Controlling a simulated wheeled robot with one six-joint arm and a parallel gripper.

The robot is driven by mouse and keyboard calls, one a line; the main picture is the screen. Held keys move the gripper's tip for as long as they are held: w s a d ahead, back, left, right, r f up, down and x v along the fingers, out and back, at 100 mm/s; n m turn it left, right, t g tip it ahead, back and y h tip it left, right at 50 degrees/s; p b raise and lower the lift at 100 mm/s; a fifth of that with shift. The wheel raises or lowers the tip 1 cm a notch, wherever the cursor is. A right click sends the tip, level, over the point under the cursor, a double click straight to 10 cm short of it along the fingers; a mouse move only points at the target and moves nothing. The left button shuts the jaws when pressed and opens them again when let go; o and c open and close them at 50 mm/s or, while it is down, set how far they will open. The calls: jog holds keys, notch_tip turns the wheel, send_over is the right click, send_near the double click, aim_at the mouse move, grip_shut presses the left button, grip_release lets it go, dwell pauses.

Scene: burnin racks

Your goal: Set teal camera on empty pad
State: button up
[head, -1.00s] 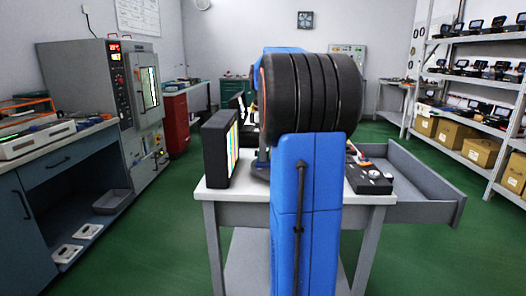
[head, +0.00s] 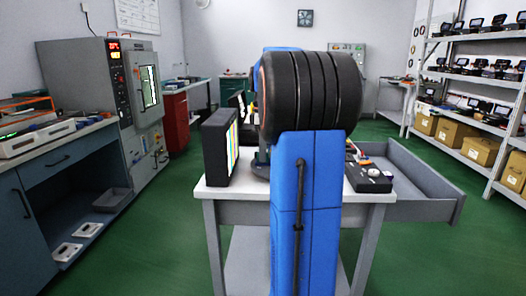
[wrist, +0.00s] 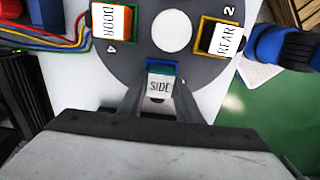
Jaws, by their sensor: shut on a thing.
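In the wrist view my gripper (wrist: 158,98) is shut on the teal camera (wrist: 160,83), which has a white label reading SIDE. The camera is at the near edge of a grey round plate (wrist: 195,62), over a blue-edged pad (wrist: 148,64); whether it touches the pad I cannot tell. On the plate, an orange camera labelled DOOR (wrist: 112,20) sits in a green-edged pad marked 4. A dark camera labelled REAR (wrist: 224,39) sits in a yellow-edged pad marked 2. In the head view my own arm hides the gripper and most of the plate.
A white bench (head: 212,190) carries a dark screen (head: 219,148) at left and a black control box (head: 372,180) at right. A grey open tray (head: 425,185) juts out to the right. Coloured wires (wrist: 62,35) run left of the plate. Green floor is clear around the bench.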

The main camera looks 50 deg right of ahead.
jog(key=shift+f, duration=0.15)
jog(key=o, duration=1.2)
notch_tip(320, 180, up, 17)
jog(key=shift+r, duration=0.15)
